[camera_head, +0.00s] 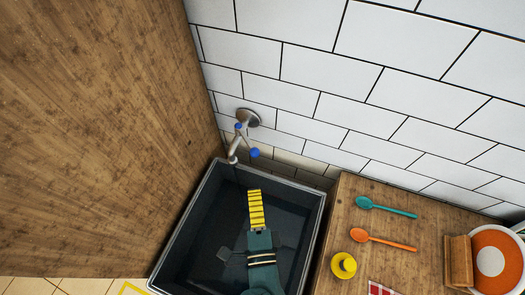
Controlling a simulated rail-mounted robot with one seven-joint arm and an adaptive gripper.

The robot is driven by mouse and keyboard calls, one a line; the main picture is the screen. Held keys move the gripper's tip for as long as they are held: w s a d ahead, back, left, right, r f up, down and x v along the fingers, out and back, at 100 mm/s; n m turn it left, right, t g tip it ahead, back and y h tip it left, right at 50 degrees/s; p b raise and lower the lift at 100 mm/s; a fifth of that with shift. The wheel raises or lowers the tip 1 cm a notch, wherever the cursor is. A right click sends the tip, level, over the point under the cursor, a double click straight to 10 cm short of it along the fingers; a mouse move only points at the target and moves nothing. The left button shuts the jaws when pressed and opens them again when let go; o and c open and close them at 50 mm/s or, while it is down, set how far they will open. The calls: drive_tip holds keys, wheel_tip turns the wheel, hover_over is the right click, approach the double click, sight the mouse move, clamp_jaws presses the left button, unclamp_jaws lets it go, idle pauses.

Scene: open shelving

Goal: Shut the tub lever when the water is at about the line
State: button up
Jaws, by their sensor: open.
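The dark tub (314,222) stands between a wooden panel and a wooden counter. Above its back edge, a metal tap (243,130) comes out of the tiled wall. Its lever seems to be the part with the blue end (254,153). The spout (233,158) points down toward the tub. My gripper (254,196), teal with yellow ribbed fingers, is over the tub, apart from the tap and below it in the picture. It is open and seems empty, seen nearly edge-on. I cannot make out the water level, a line or a stream.
The tall wooden panel (90,130) closes off the left side. The right counter (400,205) holds a teal spoon (385,207), an orange spoon (382,240), a yellow cup (343,266) and an orange-and-white plate (490,262). The tiled wall (330,65) is behind.

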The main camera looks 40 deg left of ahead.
sight(249, 143)
drive_tip(key=p+x, duration=0.2)
drive_tip(key=x, duration=1.4)
drive_tip(key=shift+w+a, duration=0.15)
clamp_jaws()
